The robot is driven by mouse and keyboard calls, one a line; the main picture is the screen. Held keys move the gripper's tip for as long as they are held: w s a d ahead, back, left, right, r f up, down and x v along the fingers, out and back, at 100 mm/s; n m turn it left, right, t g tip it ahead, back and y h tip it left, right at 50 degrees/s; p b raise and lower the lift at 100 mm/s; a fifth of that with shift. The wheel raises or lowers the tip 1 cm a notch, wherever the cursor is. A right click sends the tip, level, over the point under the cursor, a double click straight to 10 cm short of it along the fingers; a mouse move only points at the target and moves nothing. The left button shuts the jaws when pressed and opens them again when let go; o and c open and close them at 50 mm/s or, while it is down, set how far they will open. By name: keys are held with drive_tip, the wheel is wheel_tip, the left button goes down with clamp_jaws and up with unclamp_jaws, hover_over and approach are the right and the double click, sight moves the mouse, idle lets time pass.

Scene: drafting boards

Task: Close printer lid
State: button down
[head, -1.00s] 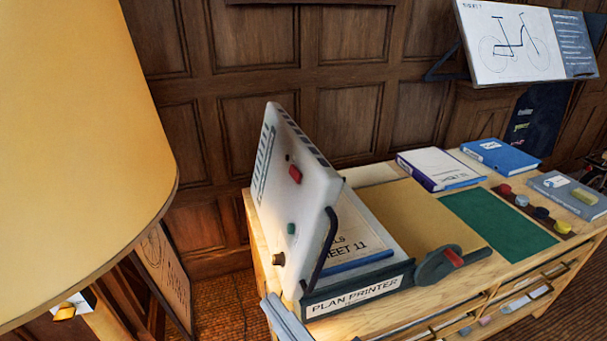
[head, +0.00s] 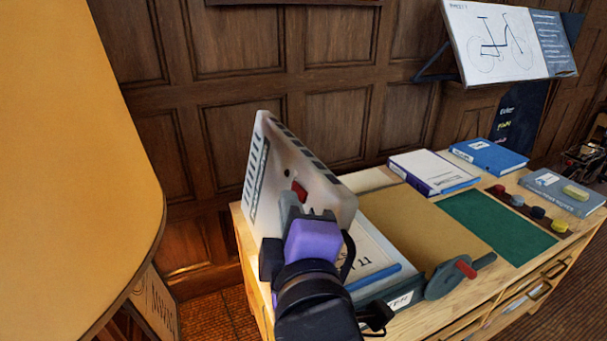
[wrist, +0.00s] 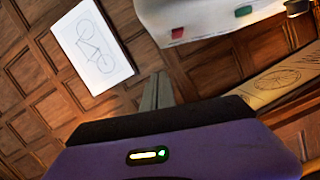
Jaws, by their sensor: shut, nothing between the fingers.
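The printer lid (head: 257,172), white with a red and a green button, stands raised at the left end of the plan printer (head: 405,298). In the wrist view the closed fingers (wrist: 157,91) point past the lid (wrist: 205,18), which fills the upper right. I cannot tell whether they touch it.
On the wooden table (head: 515,262) are a crank with a red knob (head: 455,278), a green mat (head: 495,222), and several books and binders (head: 430,170). A bicycle drawing (head: 490,45) hangs above.

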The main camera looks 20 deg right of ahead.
hover_over(303, 198)
drive_tip(key=a, duration=0.4)
drive_tip(key=shift+d+f+p, duration=0.2)
drive_tip(key=shift+d+f, duration=0.1)
drive_tip(key=shift+d, duration=0.35)
drive_tip(key=shift+d+f+p, duration=0.2)
drive_tip(key=shift+d+f, duration=0.05)
drive_tip(key=shift+d, duration=0.4)
drive_tip(key=shift+d+f+p, duration=0.2)
drive_tip(key=shift+d+f, duration=0.1)
drive_tip(key=shift+d, duration=0.35)
